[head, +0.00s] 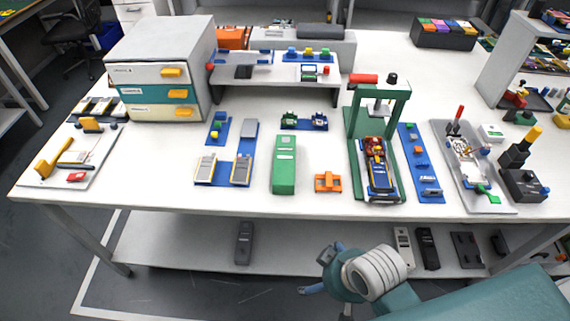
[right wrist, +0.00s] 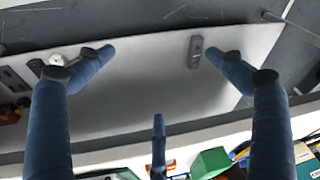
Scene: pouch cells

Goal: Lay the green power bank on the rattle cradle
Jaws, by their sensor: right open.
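The green power bank (head: 284,163) looks like the long green block lying on the middle of the white table. A green block, probably the same one, shows at the lower edge of the right wrist view (right wrist: 210,163). I cannot tell for certain which thing is the rattle cradle; a small orange holder (head: 328,182) sits just right of the green block. My right gripper (head: 318,273) is in front of the table's front edge, apart from both. In the right wrist view (right wrist: 160,55) its blue fingers are spread and empty. My left gripper is out of view.
A green press frame (head: 378,92) stands right of the orange holder. Blue trays (head: 223,173) with cells lie left of the green block. A drawer cabinet (head: 155,70) stands at the back left. A lower shelf (head: 180,250) under the table holds a dark grey device (head: 244,243).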

